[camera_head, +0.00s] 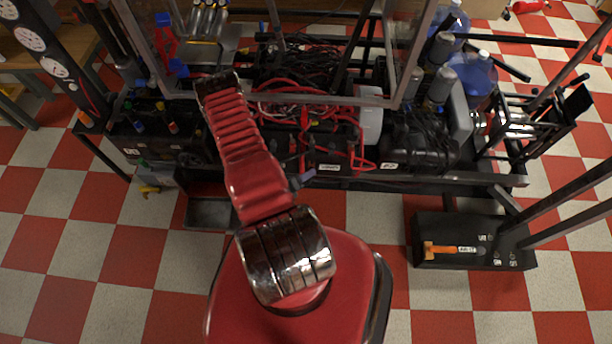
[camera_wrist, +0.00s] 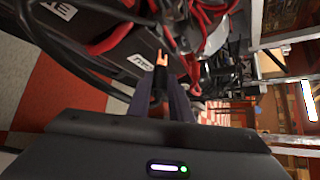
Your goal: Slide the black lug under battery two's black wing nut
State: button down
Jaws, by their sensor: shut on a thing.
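In the wrist view my gripper (camera_wrist: 160,90) is shut on a black lug (camera_wrist: 160,80), whose coppery forked tip (camera_wrist: 162,58) points away from the jaws. The lug is beside a black battery (camera_wrist: 105,50) whose white label (camera_wrist: 145,61) seems to read TWO, though it is tilted and small. Red and black cables cross above the battery. I cannot make out the black wing nut in either view, nor whether the lug touches anything. In the head view black batteries (camera_head: 325,157) with red leads sit along the rig's near edge.
A rig with a metal frame (camera_head: 280,100) and tangled cables fills the top middle. Blue water jugs (camera_head: 473,75) stand at the back right. A black pedal box (camera_head: 470,240) with an orange-handled tool lies at right.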

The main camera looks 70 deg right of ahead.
jog(key=shift+r+t, duration=0.1)
jog(key=shift+t, duration=0.4)
jog(key=shift+w+d, duration=0.2)
jog(key=shift+d, duration=0.7)
jog(key=shift+w+d, duration=0.25)
jog(key=shift+d, duration=0.7)
jog(key=shift+w+d, duration=0.2)
jog(key=shift+d, duration=0.7)
jog(key=shift+w+d, duration=0.2)
jog(key=shift+d, duration=0.6)
jog(key=shift+w+d, duration=0.15)
jog(key=shift+d, duration=0.65)
dwell(0.3)
jog(key=c, duration=1.5)
grip_release()
jog(key=shift+v, duration=6.9)
